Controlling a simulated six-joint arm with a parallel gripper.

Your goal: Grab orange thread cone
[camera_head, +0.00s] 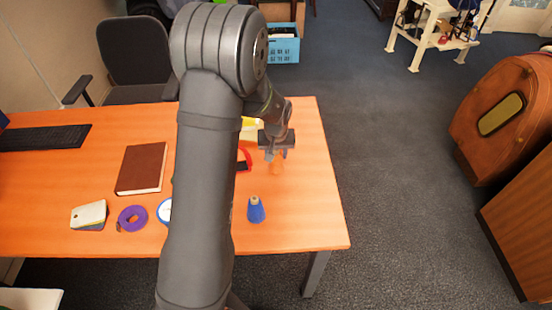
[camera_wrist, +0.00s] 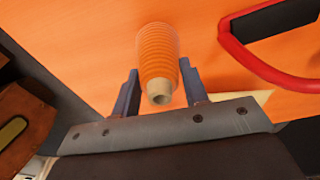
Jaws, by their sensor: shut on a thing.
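The orange thread cone (camera_wrist: 158,55) is ribbed, with a pale tip pointing toward the wrist camera. It sits between the two fingers of my gripper (camera_wrist: 159,92), which is shut on it. In the head view the orange cone (camera_head: 277,164) shows just below my gripper (camera_head: 276,153), near the right side of the orange table (camera_head: 310,215). Its colour nearly matches the tabletop, so I cannot tell whether its base touches the table.
A blue thread cone (camera_head: 256,210) stands nearer the front edge. A red-rimmed object (camera_wrist: 262,72) lies close to the gripper. A brown book (camera_head: 142,168), a purple ring (camera_head: 132,218) and a keyboard (camera_head: 42,138) lie to the left. The table's right end is clear.

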